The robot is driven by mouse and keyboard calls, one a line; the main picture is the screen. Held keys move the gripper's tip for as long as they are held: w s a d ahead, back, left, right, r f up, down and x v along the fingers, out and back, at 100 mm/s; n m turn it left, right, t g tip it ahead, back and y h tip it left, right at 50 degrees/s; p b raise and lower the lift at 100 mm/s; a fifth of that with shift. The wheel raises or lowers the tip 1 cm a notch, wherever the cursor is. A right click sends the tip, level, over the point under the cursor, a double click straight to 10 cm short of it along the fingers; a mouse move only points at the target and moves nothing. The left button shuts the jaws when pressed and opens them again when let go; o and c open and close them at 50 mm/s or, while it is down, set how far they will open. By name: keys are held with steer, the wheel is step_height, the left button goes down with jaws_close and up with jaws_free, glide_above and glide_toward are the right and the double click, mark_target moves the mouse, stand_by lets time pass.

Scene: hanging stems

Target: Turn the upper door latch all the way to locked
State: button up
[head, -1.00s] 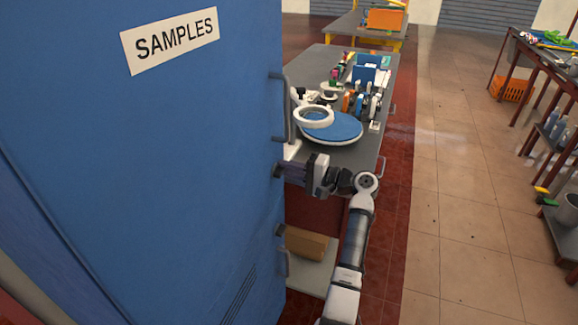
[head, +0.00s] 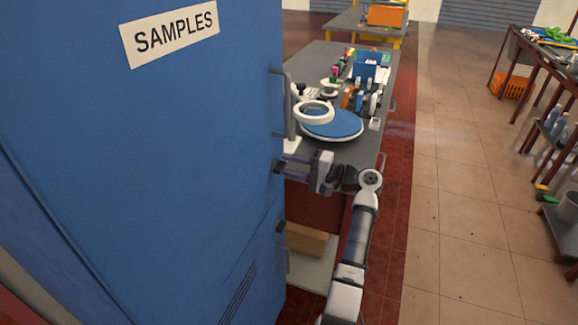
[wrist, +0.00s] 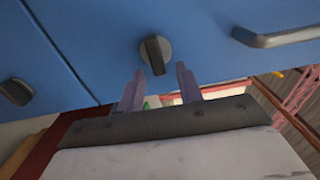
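The upper door latch (head: 277,166) is a dark knob on the right edge of the blue door (head: 150,150). In the wrist view it is a round grey base with a raised dark bar (wrist: 154,54), which runs nearly up and down the picture with a slight tilt. My gripper (head: 287,165) is level with the latch, coming from the right. In the wrist view my gripper (wrist: 160,68) is open, its two fingers apart and nothing between them. The bar's near end lies just beyond the gap between the fingertips, and I see no contact.
A door handle (head: 286,105) stands just above the latch; it is at right in the wrist view (wrist: 280,37). A second latch (head: 281,228) is lower down, across a seam. A bench (head: 355,155) with a blue round plate stands behind my gripper.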

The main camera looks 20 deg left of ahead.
steer(key=d+b, duration=0.4)
steer(key=d, duration=0.8)
steer(key=shift+s+d, duration=0.2)
steer(key=shift+d, duration=0.2)
